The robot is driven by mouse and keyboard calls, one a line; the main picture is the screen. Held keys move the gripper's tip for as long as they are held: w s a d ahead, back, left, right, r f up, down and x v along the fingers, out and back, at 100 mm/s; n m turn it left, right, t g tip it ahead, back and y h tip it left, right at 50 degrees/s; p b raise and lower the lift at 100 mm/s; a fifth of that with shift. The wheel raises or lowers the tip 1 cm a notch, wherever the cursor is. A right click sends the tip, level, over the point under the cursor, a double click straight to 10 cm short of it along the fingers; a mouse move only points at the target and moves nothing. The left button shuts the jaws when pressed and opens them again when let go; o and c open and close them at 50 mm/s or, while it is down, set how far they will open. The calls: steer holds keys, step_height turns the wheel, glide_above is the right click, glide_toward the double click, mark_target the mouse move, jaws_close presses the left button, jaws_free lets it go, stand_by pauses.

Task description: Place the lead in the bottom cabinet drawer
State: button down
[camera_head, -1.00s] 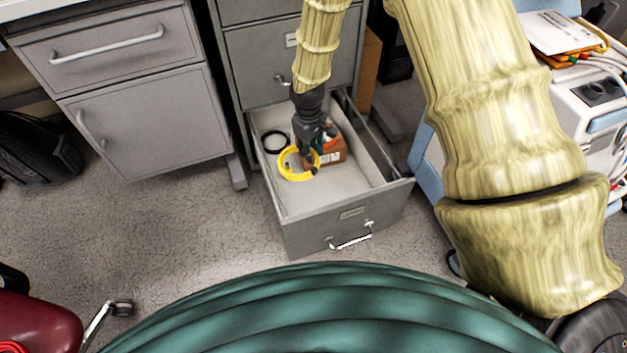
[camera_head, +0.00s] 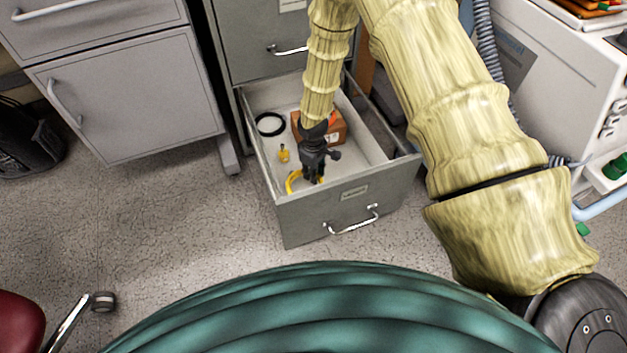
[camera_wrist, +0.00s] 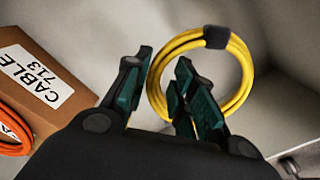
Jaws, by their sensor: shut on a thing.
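The lead appears to be a yellow coil (camera_wrist: 243,75) with a black band, beside and between my fingers in the wrist view. In the head view the coil (camera_head: 291,184) shows partly behind my gripper (camera_head: 312,180), inside the open bottom drawer (camera_head: 290,222) near its front. My gripper (camera_wrist: 163,80) is shut on the coil's near side. Whether the coil touches the drawer floor I cannot tell. The drawer is pulled out from the grey filing cabinet (camera_head: 262,30).
The drawer also holds a black ring (camera_head: 269,124), a small yellow piece (camera_head: 283,153) and a brown box (camera_head: 336,124) marked CABLE 713, with an orange cable (camera_wrist: 12,128) by it. A grey cabinet (camera_head: 130,100) stands left. A white cart (camera_head: 570,80) is at right.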

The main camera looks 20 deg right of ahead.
step_height(320, 180, down, 7)
steer(key=b, duration=0.2)
steer(key=shift+r+b, duration=0.1)
steer(key=shift+b, duration=0.3)
steer(key=shift+r, duration=0.1)
steer(key=c, duration=1.2)
jaws_free()
step_height(320, 180, up, 12)
steer(key=p, duration=0.6)
steer(key=shift+s+a, duration=0.1)
steer(key=shift+r, duration=0.1)
